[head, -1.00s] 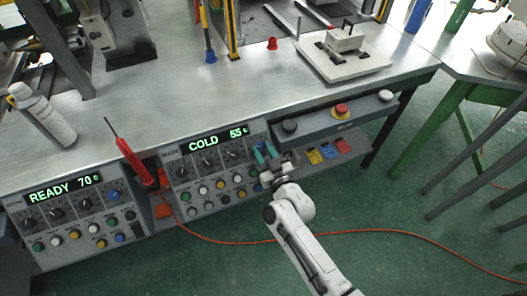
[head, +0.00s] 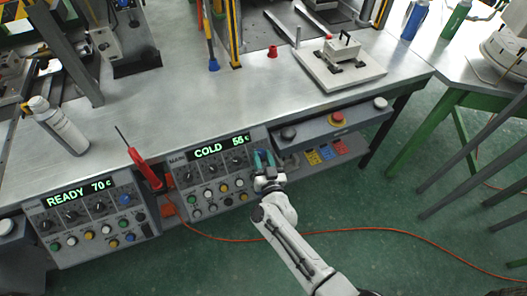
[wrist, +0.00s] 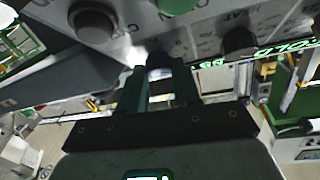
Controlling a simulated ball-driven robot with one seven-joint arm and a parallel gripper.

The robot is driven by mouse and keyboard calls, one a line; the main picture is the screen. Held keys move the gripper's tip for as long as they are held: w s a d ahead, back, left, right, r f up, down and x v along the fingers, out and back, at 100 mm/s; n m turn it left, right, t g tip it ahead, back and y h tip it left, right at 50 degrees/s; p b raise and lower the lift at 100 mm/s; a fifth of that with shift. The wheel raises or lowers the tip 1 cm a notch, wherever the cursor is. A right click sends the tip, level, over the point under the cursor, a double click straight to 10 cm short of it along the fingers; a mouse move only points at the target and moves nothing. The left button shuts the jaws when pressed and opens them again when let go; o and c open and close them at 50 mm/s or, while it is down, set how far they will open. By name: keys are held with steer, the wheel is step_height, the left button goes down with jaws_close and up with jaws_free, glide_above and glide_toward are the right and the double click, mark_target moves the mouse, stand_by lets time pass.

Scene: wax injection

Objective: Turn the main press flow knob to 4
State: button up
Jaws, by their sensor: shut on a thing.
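The main press panel (head: 208,178) has a lit display (head: 221,147) reading COLD 55. Dark knobs with pointers sit under the display, above rows of coloured buttons. My gripper (head: 263,158), with teal fingers, is at the right end of this knob row. In the wrist view, my gripper (wrist: 160,82) is shut on a dark knob with a bluish face (wrist: 160,73) between its fingers. The fingers hide most of this knob in the head view. I cannot read its pointer or scale.
A second panel (head: 85,218) on the left reads READY 70. A red-handled tool (head: 143,168) stands between the panels. A shelf with a red stop button (head: 337,118) is to the right. An orange cable (head: 350,231) crosses the green floor.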

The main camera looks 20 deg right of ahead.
steer(key=m+h+p, duration=0.1)
steer(key=m+g+h, duration=0.1)
steer(key=m, duration=0.1)
steer(key=m+h+p, duration=0.1)
steer(key=m, duration=0.1)
steer(key=shift+a+r+p, duration=0.25)
steer(key=shift+a+p, duration=0.05)
steer(key=shift+a, duration=0.05)
steer(key=shift+w+a+m+g+h+p, duration=0.1)
steer(key=shift+m+g+h+p, duration=0.55)
steer(key=shift+m, duration=0.8)
steer(key=shift+w+m+g+h+p, duration=0.1)
steer(key=shift+m+g+h+p, duration=0.2)
steer(key=shift+m+g+h, duration=0.7)
steer(key=shift+m, duration=0.55)
steer(key=o, duration=1.1)
steer(key=shift+c, duration=0.2)
steer(key=p+v, duration=0.2)
steer(key=v, duration=0.8)
steer(key=shift+s+a+r, duration=0.2)
steer(key=shift+s, duration=0.15)
steer(key=shift+w+y, duration=0.1)
steer(key=shift+y, duration=0.15)
